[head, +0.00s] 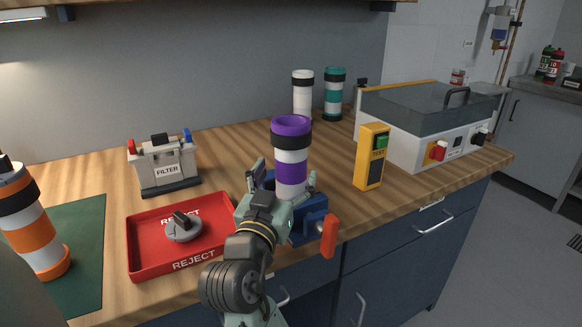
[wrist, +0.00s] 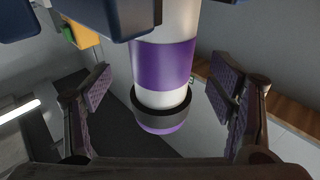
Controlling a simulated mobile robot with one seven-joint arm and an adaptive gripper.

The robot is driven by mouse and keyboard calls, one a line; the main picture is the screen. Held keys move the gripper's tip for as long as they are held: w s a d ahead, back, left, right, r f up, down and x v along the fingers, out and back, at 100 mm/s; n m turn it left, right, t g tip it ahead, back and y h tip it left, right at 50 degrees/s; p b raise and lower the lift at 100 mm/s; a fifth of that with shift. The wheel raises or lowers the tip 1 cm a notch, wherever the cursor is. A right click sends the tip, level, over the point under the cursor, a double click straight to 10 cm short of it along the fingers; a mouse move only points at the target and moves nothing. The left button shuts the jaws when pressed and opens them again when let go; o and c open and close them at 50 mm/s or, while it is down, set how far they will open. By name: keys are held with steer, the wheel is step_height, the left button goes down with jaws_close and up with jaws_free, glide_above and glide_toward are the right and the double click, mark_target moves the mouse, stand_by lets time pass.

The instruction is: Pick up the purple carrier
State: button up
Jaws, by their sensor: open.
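The purple carrier (head: 291,158) is a white cylinder with purple bands, a black ring and a purple top rim. It stands upright in a blue vise-like holder (head: 308,218) with an orange handle at the counter's front edge. My gripper (head: 262,188) is at the carrier, in front of and partly hiding its lower part. In the wrist view the carrier (wrist: 163,65) lies between the two spread fingers of my gripper (wrist: 163,95), with a gap showing on both sides. The gripper is open, and its pads do not touch the carrier.
A red REJECT tray (head: 137,251) holding a grey knobbed disc (head: 184,230) is left of my gripper. An orange carrier (head: 33,228) stands on a green mat at far left. A yellow tester (head: 371,157) stands right. White (head: 303,92) and teal (head: 333,94) carriers stand behind.

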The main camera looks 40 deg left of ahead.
mark_target(287, 166)
steer(key=w, duration=0.1)
steer(key=w+a+r+p, duration=0.1)
steer(key=w, duration=0.1)
steer(key=shift+w+a+r+p, duration=0.2)
steer(key=shift+r+p, duration=0.2)
steer(key=shift+w+a+f, duration=0.1)
steer(key=shift+w+a, duration=0.15)
steer(key=shift+w, duration=0.25)
steer(key=shift+c, duration=0.4)
steer(key=c, duration=1.3)
step_height(287, 166, up, 18)
steer(key=shift+r+b, duration=0.1)
steer(key=shift+b, duration=0.3)
